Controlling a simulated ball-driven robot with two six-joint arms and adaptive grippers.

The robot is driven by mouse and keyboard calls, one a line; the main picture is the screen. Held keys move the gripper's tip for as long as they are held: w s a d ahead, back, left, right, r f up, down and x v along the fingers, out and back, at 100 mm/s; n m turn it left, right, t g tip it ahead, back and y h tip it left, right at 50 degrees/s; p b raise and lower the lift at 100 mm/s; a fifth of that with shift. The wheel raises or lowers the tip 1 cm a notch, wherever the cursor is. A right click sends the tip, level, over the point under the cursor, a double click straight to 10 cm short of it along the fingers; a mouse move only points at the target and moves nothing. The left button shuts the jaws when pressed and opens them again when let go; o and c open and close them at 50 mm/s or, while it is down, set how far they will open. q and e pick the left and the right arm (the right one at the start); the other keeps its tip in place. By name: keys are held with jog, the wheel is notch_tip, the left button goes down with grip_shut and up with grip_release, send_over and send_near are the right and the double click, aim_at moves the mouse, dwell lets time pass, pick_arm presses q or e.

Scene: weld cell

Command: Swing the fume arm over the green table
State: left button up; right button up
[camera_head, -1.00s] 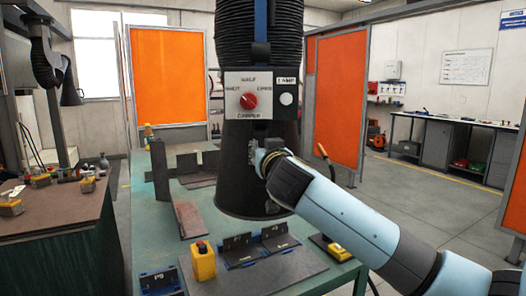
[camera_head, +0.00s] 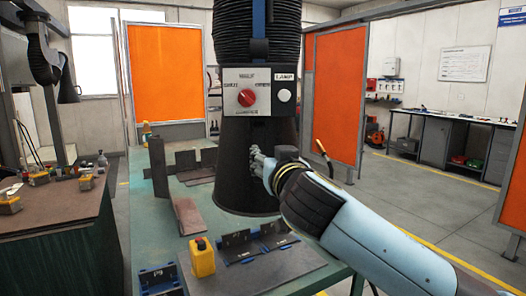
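The fume arm (camera_head: 256,150) hangs in the middle of the view, with a ribbed black hose on top and a dark flared hood below. Its hood is in front of and above the green table (camera_head: 150,225). A control plate (camera_head: 246,92) with a red knob (camera_head: 246,97) and a white lamp button (camera_head: 284,95) is on its front. My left gripper is out of view.
A yellow block (camera_head: 202,258) and dark angle brackets (camera_head: 240,247) sit on a plate at the table's front. Steel pieces (camera_head: 188,215) lie behind them. A brown-topped bench (camera_head: 60,215) stands left. Orange screens (camera_head: 340,95) stand behind; floor at right is clear.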

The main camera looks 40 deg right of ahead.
jog(key=v, duration=0.3)
jog(key=shift+s, duration=0.1)
dwell(0.4)
notch_tip(320, 180, down, 29)
jog(key=s+n+g+y+b, duration=0.1)
jog(key=s+g+y+b, duration=0.1)
jog(key=g+b, duration=0.3)
jog(key=s+a+f+n+g+y+b, duration=0.15)
jog(key=s+f, duration=0.25)
jog(key=f, duration=0.6)
jog(key=s+f+g+y, duration=0.15)
jog(key=s+f, duration=0.25)
jog(key=f, duration=0.5)
jog(key=s+a+f+n+g+y+b, duration=0.1)
jog(key=s+a+f+g, duration=0.1)
jog(key=s+f, duration=0.55)
jog(key=s+a+f+g+b, duration=0.1)
jog(key=s+a+f+g, duration=0.1)
jog(key=s+f, duration=0.55)
jog(key=s+a+f+n+g+y, duration=0.1)
jog(key=s+f, duration=0.3)
jog(key=s, duration=0.5)
jog(key=s+a+f+n+g+y, duration=0.1)
jog(key=s+a+f+n, duration=0.1)
jog(key=s+f, duration=0.3)
jog(key=s, duration=0.3)
jog(key=shift+s+a+g, duration=0.3)
jog(key=shift+s+g, duration=0.1)
